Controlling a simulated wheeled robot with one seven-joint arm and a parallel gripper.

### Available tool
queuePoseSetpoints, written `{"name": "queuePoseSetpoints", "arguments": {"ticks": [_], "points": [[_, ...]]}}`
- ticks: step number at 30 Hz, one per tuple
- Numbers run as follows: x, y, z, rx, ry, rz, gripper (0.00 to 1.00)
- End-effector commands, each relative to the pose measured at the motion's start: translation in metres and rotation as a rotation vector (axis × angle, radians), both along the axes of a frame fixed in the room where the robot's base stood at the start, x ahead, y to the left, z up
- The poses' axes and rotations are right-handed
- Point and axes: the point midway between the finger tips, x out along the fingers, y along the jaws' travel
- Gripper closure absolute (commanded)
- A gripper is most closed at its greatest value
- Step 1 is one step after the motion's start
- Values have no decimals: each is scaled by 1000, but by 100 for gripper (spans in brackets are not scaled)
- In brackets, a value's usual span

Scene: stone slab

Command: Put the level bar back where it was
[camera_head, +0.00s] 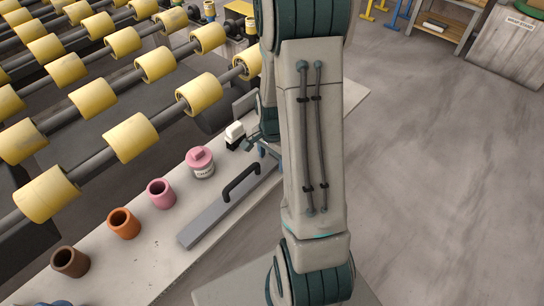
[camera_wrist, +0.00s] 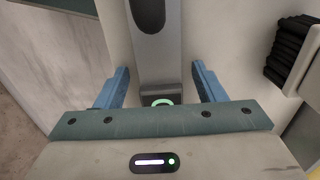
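The level bar (camera_head: 210,220) is a long grey bar with a black arched handle (camera_head: 241,182). It lies on the pale stone slab (camera_head: 110,275), and its far right end is hidden behind my arm. In the wrist view the bar (camera_wrist: 157,62) runs up between the two blue fingers of my gripper (camera_wrist: 159,68), with a dark handle part at the top and a small green-ringed insert near the palm. The fingers are spread wide, with a gap on each side of the bar. In the head view my gripper is mostly hidden behind the arm.
Along the slab stand a pink lidded jar (camera_head: 201,162), a pink cup (camera_head: 161,193), an orange cup (camera_head: 124,223) and a brown cup (camera_head: 70,262). A white-and-black object (camera_head: 235,135) is near my gripper. Yellow rollers (camera_head: 131,137) line the left. Open floor lies right.

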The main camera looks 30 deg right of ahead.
Motion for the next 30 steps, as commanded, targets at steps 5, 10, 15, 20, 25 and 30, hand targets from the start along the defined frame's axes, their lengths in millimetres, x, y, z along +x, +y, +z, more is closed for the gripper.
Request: {"name": "queuePoseSetpoints", "arguments": {"ticks": [5, 10, 15, 20, 25, 30], "points": [[0, 0, 0, 0, 0, 0, 37], [0, 0, 5, 0, 0, -1, 37], [1, 0, 25, -1, -5, 0, 37], [2, -1, 58, -2, -7, -1, 37], [1, 0, 91, -1, -6, 0, 37], [1, 0, 114, -1, -3, 0, 37]]}}
